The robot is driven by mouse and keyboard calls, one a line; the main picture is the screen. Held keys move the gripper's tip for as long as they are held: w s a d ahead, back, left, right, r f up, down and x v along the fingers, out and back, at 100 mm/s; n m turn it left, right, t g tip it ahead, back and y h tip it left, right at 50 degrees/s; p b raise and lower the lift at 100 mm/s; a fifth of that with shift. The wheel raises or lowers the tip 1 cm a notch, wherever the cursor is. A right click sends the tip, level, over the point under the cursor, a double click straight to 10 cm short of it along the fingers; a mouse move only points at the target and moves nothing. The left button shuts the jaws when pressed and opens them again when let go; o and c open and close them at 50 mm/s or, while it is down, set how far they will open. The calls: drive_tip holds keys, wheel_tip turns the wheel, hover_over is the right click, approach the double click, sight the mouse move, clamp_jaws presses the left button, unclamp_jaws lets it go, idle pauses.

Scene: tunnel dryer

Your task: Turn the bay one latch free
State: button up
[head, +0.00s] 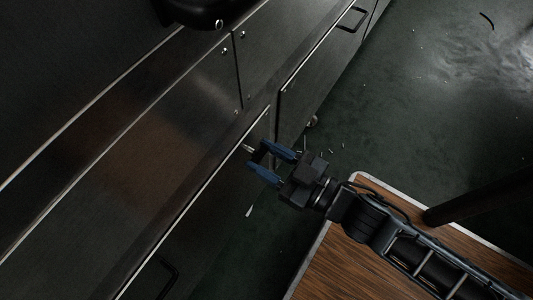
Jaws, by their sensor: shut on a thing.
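The latch (249,148) is a small metal piece on the dark panel front, near the edge of a lower panel, and it is mostly hidden by my fingers. My gripper (262,158) has blue fingers and reaches it from the right, with the jaws shut on it. How far the latch is turned cannot be told from this view. No bay number is readable.
A dark panel front with seams and bolts fills the left. Black handles sit on a panel at the upper right (352,19) and one at the lower left (167,278). A wooden-topped surface (335,270) with a pale rim lies at the lower right. Small bits litter the green floor (400,110).

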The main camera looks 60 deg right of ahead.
drive_tip(key=n+p, duration=0.2)
drive_tip(key=n, duration=0.1)
drive_tip(key=shift+r+n, duration=0.1)
drive_tip(key=shift+n, duration=0.3)
drive_tip(key=n+p, duration=0.1)
drive_tip(key=n, duration=0.3)
drive_tip(key=shift+n, duration=0.3)
drive_tip(key=shift+f+n+p, duration=0.2)
drive_tip(key=shift+n+p, duration=0.35)
drive_tip(key=shift+n, duration=3.95)
drive_tip(key=o, duration=1.1)
drive_tip(key=shift+c, duration=0.2)
drive_tip(key=shift+s, duration=0.1)
